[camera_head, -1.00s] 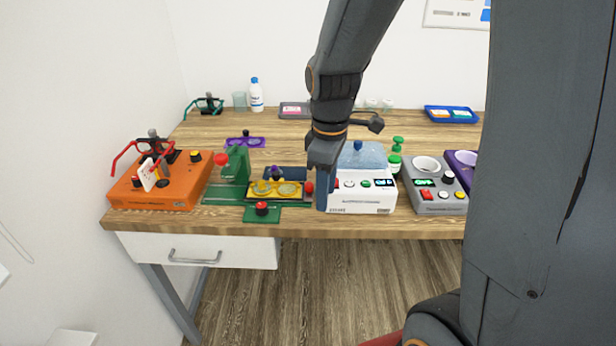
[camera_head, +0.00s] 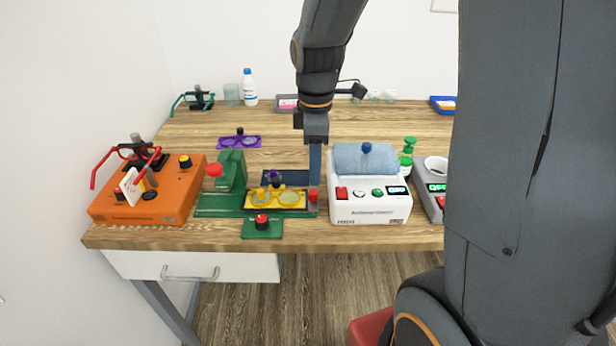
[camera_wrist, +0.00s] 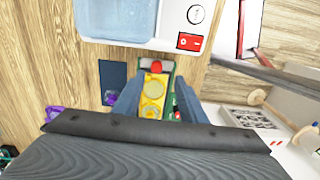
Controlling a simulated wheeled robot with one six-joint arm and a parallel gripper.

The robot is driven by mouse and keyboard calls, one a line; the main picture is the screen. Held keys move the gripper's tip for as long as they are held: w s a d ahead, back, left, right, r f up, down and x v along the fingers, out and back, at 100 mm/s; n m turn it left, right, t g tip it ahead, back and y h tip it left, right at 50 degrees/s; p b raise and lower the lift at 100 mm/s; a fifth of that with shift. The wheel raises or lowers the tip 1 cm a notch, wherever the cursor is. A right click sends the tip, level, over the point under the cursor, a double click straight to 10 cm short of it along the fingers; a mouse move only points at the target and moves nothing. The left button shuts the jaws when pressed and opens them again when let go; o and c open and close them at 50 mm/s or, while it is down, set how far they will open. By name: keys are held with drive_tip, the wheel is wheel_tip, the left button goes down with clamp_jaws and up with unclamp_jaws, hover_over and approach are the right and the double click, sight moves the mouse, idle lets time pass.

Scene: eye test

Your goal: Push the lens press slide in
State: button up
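The lens press has a green base (camera_head: 218,205) and a green upright (camera_head: 232,170) with a red knob at its left. Its yellow slide (camera_head: 276,208) carries two round yellow lenses and sits out to the right of the upright. A red knob (camera_head: 313,195) is on the slide's right end; this knob (camera_wrist: 157,67) also shows in the wrist view. My gripper (camera_head: 315,182) points down at this right end, close to the knob. In the wrist view my gripper (camera_wrist: 157,88) has its fingers apart, with the slide showing between them. I cannot tell whether they touch the knob.
A white cleaner box (camera_head: 370,208) stands close right of my gripper. A dark blue mat (camera_head: 300,178) with a purple piece lies behind the slide. A green block with a red button (camera_head: 262,222) is in front. An orange device (camera_head: 170,208) stands left.

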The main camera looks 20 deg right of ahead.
sight(313, 192)
drive_tip(key=shift+w+f, duration=0.1)
drive_tip(key=shift+w, duration=0.25)
drive_tip(key=shift+f, duration=0.3)
drive_tip(key=shift+f+p, duration=0.8)
drive_tip(key=shift+f, duration=2.7)
clamp_jaws()
